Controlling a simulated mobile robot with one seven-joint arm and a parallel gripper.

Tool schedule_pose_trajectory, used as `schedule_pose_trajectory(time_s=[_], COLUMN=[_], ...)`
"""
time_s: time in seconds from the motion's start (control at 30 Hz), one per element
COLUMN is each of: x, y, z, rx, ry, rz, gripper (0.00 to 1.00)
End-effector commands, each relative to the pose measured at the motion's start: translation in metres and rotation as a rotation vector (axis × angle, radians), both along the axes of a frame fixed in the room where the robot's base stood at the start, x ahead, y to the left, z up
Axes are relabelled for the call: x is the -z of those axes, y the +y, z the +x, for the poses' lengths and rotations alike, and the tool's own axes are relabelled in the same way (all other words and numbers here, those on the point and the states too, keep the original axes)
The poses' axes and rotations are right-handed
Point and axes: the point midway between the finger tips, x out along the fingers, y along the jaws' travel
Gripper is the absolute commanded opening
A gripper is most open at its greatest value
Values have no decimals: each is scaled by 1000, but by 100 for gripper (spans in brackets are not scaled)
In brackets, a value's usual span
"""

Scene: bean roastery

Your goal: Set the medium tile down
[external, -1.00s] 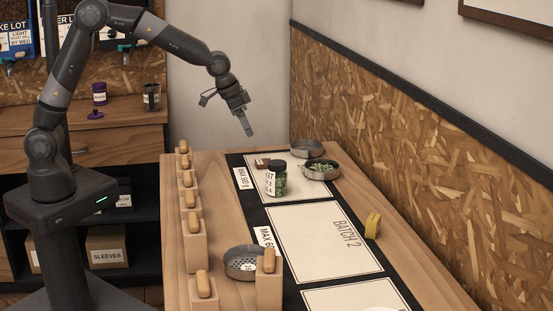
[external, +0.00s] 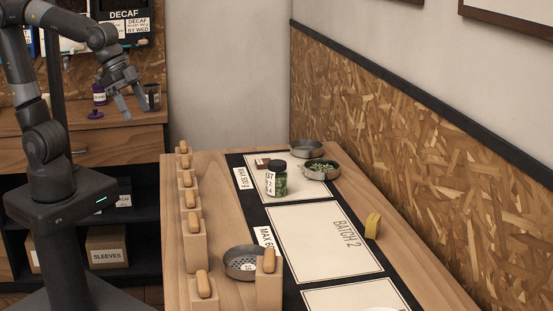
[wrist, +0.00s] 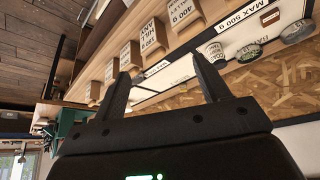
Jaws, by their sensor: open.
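My gripper (external: 127,103) is open and empty, in the air left of the bench in front of the wooden counter. In the wrist view its two fingers (wrist: 163,84) stand wide apart with nothing between them.
Several wooden blocks with rounded tops (external: 194,245) line the bench's left edge. Two metal bowls (external: 321,170) stand behind the jar, and a perforated pan (external: 240,262) is nearer. A yellow block (external: 372,226) sits by the bare BATCH 2 card (external: 310,240).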

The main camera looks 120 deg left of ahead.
Motion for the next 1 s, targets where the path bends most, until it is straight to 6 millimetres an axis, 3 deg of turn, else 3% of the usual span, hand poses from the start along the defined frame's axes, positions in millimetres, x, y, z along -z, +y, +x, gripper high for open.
schedule_pose_trajectory(time_s=[0.03, 0.2, 0.4, 0.57, 1.0], x=[-2, 4, 15, 19, 19], y=[-19, -61, -85, -90, -90], z=[-17, -66, -103, -112, -112], rx=[41, 152, 233, 252, 251], ry=[-10, -23, -30, -31, -31], rz=[3, 4, 5, 6, 5], gripper=[68, 68, 68, 68, 68])
